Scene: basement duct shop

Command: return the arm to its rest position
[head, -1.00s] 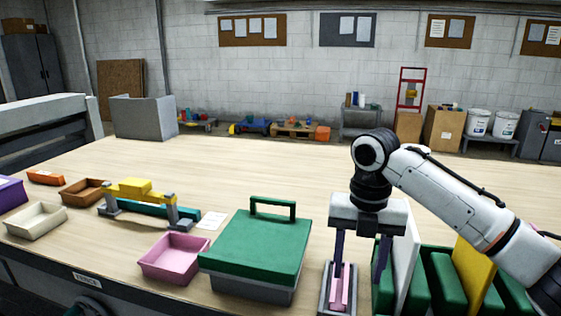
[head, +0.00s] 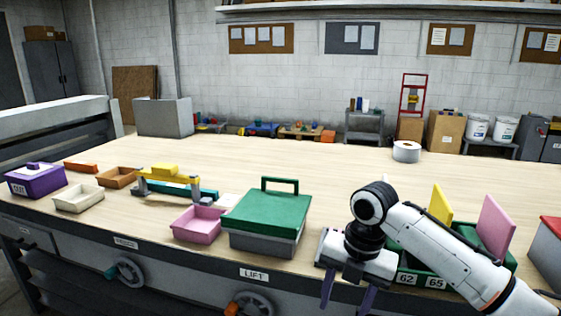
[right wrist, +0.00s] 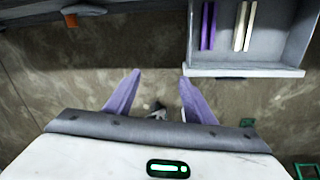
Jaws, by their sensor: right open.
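My right gripper (head: 346,302) hangs in front of the bench's front edge, jaws pointing down, to the left of the green rack. Its arm comes in from the right and covers part of the rack. In the right wrist view, its two purple fingers (right wrist: 158,90) stand apart with nothing between them, above a brown floor. My left gripper is in neither view.
The bench (head: 300,163) holds a green-lidded box (head: 268,215), a pink tray (head: 198,224), a green rack (head: 408,264) with yellow and pink panels, and a white roll (head: 406,151). A grey drawer or tray (right wrist: 287,50) with bars lies near the fingers.

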